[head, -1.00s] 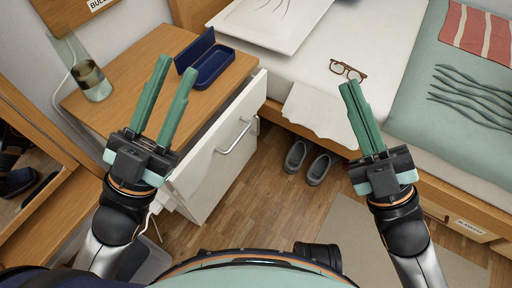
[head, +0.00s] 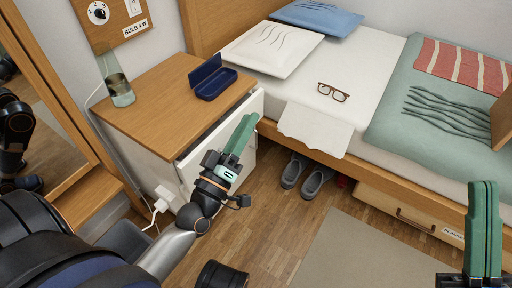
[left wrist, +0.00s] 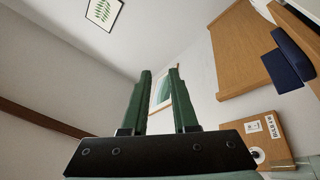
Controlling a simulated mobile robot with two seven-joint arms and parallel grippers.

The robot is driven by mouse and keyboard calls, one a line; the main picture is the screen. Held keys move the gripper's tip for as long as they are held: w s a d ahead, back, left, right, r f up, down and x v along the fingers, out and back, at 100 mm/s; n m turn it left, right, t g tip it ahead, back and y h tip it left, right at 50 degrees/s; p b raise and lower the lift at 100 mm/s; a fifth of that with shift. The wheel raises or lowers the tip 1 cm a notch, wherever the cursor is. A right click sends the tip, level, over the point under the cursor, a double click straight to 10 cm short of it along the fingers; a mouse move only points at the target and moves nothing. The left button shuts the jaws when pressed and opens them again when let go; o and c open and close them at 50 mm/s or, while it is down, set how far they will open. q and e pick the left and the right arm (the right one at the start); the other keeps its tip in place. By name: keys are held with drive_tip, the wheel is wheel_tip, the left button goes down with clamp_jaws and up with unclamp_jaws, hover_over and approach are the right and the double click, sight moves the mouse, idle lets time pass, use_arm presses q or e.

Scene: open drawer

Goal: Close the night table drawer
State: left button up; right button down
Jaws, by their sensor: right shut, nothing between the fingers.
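The wooden night table (head: 150,100) stands at the left in the head view. Its white drawer front (head: 252,108) sits a little out from the tabletop edge, with a narrow gap behind it, so the drawer looks partly open. My left gripper (head: 243,128) is in front of the drawer front and hides its middle and handle. I cannot tell whether it touches. Its two green fingers stand apart and empty in the left wrist view (left wrist: 159,75). My right gripper (head: 483,190) is shut and empty at the lower right, far from the drawer.
An open blue case (head: 215,85) and a glass vessel (head: 119,90) stand on the night table. The bed (head: 375,60) is to the right, with glasses (head: 333,92) and a hanging white cloth (head: 312,130). Grey shoes (head: 305,178) lie on the floor by the bed.

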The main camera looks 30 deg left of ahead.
use_arm(q)
drive_tip(key=w+a+f+n+g+y+p, duration=0.15)
drive_tip(key=a+f+n+g, duration=0.25)
drive_tip(key=f+n, duration=0.6)
drive_tip(key=w+a+f+n+g+y, duration=0.1)
drive_tip(key=a+f+n+g+y, duration=0.25)
drive_tip(key=f+n, duration=0.6)
drive_tip(key=shift+m+t+h, duration=0.25)
drive_tip(key=shift+m+h, duration=0.15)
drive_tip(key=shift+m, duration=0.15)
drive_tip(key=b+x, duration=0.1)
drive_tip(key=x, duration=0.3)
drive_tip(key=f+x, duration=0.1)
drive_tip(key=x, duration=0.3)
drive_tip(key=b+x, duration=0.1)
drive_tip(key=x, duration=0.3)
drive_tip(key=shift+s+a+f+b, duration=0.25)
drive_tip(key=shift+a+f+b, duration=0.05)
drive_tip(key=shift+a+f, duration=0.1)
drive_tip(key=shift+c, duration=0.3)
clamp_jaws()
